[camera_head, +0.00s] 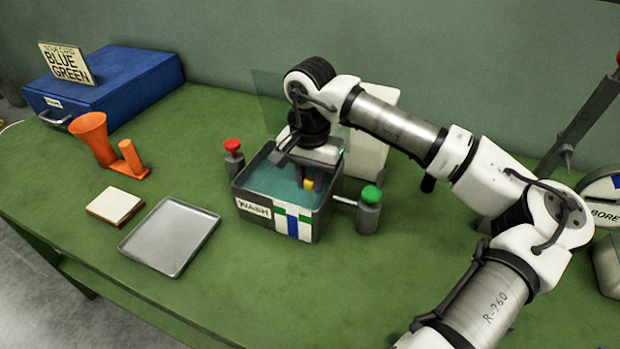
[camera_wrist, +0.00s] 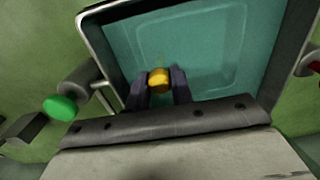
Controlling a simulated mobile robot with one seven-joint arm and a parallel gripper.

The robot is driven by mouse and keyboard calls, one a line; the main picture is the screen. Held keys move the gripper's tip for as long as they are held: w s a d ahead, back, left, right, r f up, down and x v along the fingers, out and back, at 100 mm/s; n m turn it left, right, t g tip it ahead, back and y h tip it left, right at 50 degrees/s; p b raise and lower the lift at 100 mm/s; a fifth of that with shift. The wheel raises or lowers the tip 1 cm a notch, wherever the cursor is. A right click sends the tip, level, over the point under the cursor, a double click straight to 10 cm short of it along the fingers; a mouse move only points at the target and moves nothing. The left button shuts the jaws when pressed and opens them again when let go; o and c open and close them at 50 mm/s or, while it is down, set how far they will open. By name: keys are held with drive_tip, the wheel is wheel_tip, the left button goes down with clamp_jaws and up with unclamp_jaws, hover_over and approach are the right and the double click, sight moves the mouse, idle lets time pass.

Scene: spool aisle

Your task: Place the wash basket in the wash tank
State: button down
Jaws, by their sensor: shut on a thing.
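The wash tank (camera_head: 310,226) is a grey open box with teal liquid, a WASH label and blue, green and white stripes on its front. My gripper (camera_head: 308,184) points down over the tank's right part. In the wrist view my gripper (camera_wrist: 160,82) has its two dark fingers shut on a small yellow-orange piece (camera_wrist: 159,80), which also shows in the head view (camera_head: 308,185). I cannot tell whether this piece is part of the wash basket. No basket body can be made out; it may be under the liquid or hidden by my gripper.
A red-capped bottle (camera_head: 234,157) stands left of the tank and a green-capped one (camera_head: 369,210) right of it. A clear panel and a white block (camera_head: 365,150) stand behind. A metal tray (camera_head: 170,237), small pad (camera_head: 115,205), orange funnel stand (camera_head: 105,145) and blue drawer box (camera_head: 130,80) lie left.

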drive_tip(key=shift+f, duration=0.2)
drive_tip(key=c, duration=1.2)
unclamp_jaws()
drive_tip(key=shift+r, duration=0.1)
drive_tip(key=shift+c, duration=0.2)
drive_tip(key=shift+r, duration=0.1)
wheel_tip(320, 180, up, 12)
drive_tip(key=shift+b, duration=0.35)
